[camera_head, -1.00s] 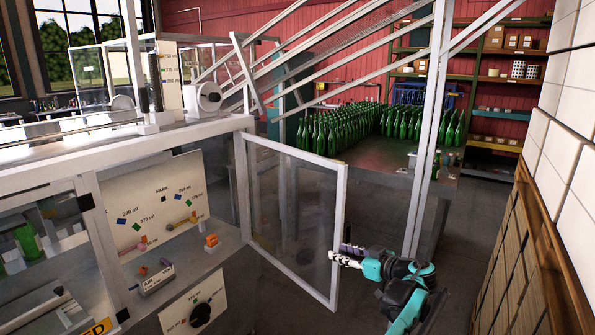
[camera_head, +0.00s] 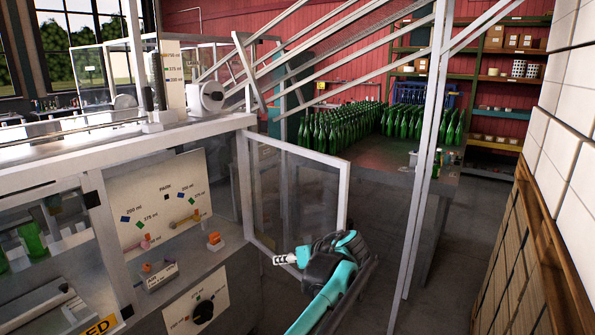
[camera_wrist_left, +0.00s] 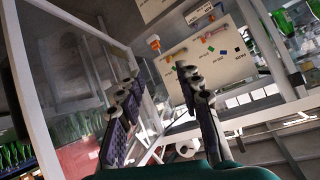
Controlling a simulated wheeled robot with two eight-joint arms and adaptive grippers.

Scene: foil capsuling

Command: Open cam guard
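The cam guard (camera_head: 300,190) is a clear pane in a pale frame. It is hinged on the machine's corner and stands swung out from it. In the left wrist view its pale frame and pane (camera_wrist_left: 85,70) fill the left side. My left gripper (camera_head: 287,259) is in front of the guard's lower part and hides its lower free corner. In the left wrist view the two dark fingers (camera_wrist_left: 158,82) are wide apart with nothing between them. I cannot tell whether the arm touches the guard. My right gripper is not in view.
Behind the guard opening are a dial panel (camera_head: 155,203), an orange knob (camera_head: 214,239) and a black rotary switch (camera_head: 202,312). A pale post (camera_head: 419,190) stands right of the guard. Green bottles (camera_head: 340,127) crowd a table behind. A tiled wall (camera_head: 570,130) bounds the right.

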